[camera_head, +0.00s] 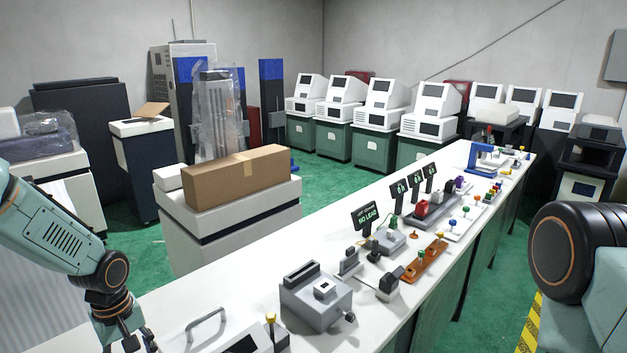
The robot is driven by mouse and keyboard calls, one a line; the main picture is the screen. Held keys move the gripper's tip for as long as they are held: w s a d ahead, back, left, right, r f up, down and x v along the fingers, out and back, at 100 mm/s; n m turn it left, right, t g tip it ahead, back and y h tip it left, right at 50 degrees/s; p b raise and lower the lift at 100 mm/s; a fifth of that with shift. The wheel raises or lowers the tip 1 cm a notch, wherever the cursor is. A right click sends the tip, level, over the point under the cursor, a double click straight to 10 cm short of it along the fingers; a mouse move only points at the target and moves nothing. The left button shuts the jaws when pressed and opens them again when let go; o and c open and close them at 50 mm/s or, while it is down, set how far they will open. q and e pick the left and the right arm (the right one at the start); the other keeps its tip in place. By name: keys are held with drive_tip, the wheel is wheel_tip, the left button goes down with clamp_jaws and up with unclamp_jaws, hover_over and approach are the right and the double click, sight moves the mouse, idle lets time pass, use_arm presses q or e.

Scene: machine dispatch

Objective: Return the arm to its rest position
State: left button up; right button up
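My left arm comes in from the left edge, and its wrist points down over the near left end of the long white workbench (255,268). My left gripper (132,343) is at the bottom edge, cut off by the frame, so its fingertips do not show. My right arm shows only as a large dark joint and pale teal links at the right edge, beside the bench. My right gripper is outside the picture.
On the bench stand a grey device (316,298), a black sign (367,217) and an orange strip (425,261). A cardboard box (238,178) lies on a white cabinet behind. White machines (381,103) line the back.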

use_arm(q)
wheel_tip(320, 180, down, 11)
drive_tip(key=shift+r, duration=0.15)
idle(0.4)
